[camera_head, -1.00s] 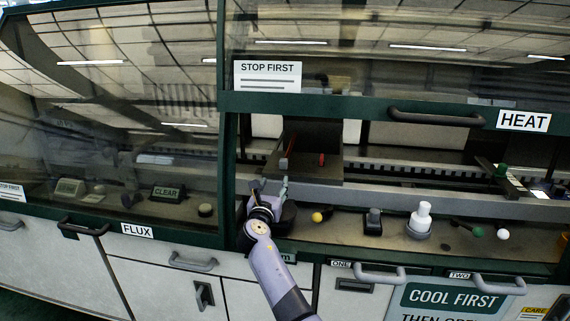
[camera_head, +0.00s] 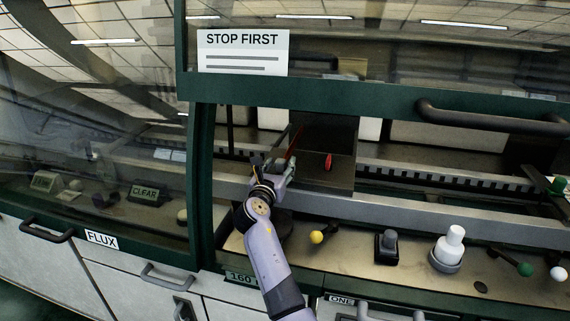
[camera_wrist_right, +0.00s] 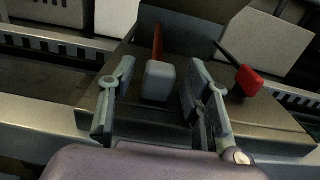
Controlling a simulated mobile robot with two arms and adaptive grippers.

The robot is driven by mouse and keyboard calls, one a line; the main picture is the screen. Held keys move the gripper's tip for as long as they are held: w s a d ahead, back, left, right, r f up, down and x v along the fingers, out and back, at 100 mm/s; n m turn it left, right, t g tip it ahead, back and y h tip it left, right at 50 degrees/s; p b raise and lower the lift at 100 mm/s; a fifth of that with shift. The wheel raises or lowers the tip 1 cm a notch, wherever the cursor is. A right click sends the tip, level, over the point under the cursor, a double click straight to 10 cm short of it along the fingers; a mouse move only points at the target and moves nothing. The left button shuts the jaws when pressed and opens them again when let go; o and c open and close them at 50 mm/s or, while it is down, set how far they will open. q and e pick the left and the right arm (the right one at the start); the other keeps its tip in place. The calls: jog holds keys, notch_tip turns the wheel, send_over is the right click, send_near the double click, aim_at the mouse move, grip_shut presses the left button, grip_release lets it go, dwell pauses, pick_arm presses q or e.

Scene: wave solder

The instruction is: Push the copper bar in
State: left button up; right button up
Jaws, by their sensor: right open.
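The copper bar (camera_wrist_right: 158,44) is a thin reddish rod with a grey block (camera_wrist_right: 158,81) on its near end. It lies on a dark metal housing; in the head view the bar (camera_head: 294,142) shows as a short red streak beside my gripper. My right gripper (camera_head: 273,168) reaches in through the opening under the raised glass hood. In the wrist view the right gripper (camera_wrist_right: 159,72) is open, with one finger on each side of the grey block and visible gaps to both. The far end of the bar is hidden by the housing. My left gripper is not in view.
A red-tipped black lever (camera_wrist_right: 249,80) stands right of the bar; it also shows in the head view (camera_head: 328,161). The hood's green lower frame (camera_head: 350,100) is above the arm.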

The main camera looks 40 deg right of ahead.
jog(key=shift+r, duration=0.1)
grip_shut()
dwell(0.7)
